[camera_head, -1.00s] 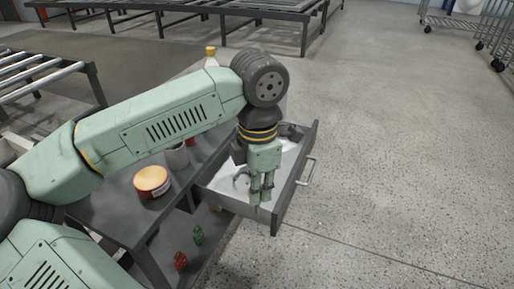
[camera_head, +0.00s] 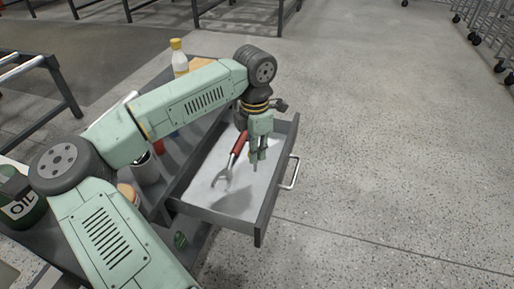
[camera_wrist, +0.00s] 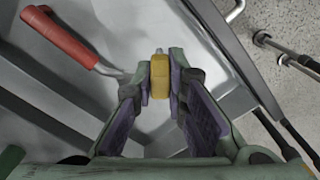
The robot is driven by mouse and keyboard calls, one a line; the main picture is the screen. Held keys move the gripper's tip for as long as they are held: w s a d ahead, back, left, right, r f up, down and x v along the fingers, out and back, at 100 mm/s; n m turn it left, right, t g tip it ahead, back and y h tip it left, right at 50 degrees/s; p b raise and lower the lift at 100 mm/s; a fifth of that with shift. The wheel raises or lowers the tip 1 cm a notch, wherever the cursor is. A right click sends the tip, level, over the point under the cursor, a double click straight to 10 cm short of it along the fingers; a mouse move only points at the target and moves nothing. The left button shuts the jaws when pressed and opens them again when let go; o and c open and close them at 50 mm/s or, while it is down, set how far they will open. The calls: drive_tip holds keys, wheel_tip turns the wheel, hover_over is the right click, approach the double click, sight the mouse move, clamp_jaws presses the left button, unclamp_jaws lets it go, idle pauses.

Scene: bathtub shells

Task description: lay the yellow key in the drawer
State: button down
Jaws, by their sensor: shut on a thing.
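The drawer (camera_head: 190,207) is pulled open from the dark bench, with a light inner floor and a bar handle on its right side. My gripper (camera_head: 258,160) is over the drawer's inside, pointing down. The wrist view shows my gripper (camera_wrist: 160,75) shut on the yellow key (camera_wrist: 159,70), held between the fingertips above the drawer. Only the key's yellow block-like part shows clearly; the rest is small or hidden. In the head view the key is too small to tell. A red-handled wrench (camera_head: 239,146) lies in the drawer, left of my gripper.
A bottle with a yellow cap (camera_head: 179,58) stands on the bench behind my arm. A green oil can (camera_head: 20,200) is at the left. The drawer's front part is clear, and open floor lies to the right.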

drive_tip(key=w+f, duration=0.1)
drive_tip(key=w+f+p, duration=0.1)
drive_tip(key=f, duration=0.1)
drive_tip(key=shift+w+d, duration=0.35)
drive_tip(key=shift+w, duration=0.05)
drive_tip(key=shift+f, duration=0.4)
drive_tip(key=shift+f, duration=0.2)
drive_tip(key=c, duration=1.6)
unclamp_jaws()
drive_tip(key=shift+r, duration=0.1)
drive_tip(key=shift+r+p, duration=0.25)
drive_tip(key=shift+p, duration=0.1)
wheel_tip(320, 180, up, 12)
drive_tip(key=b, duration=0.2)
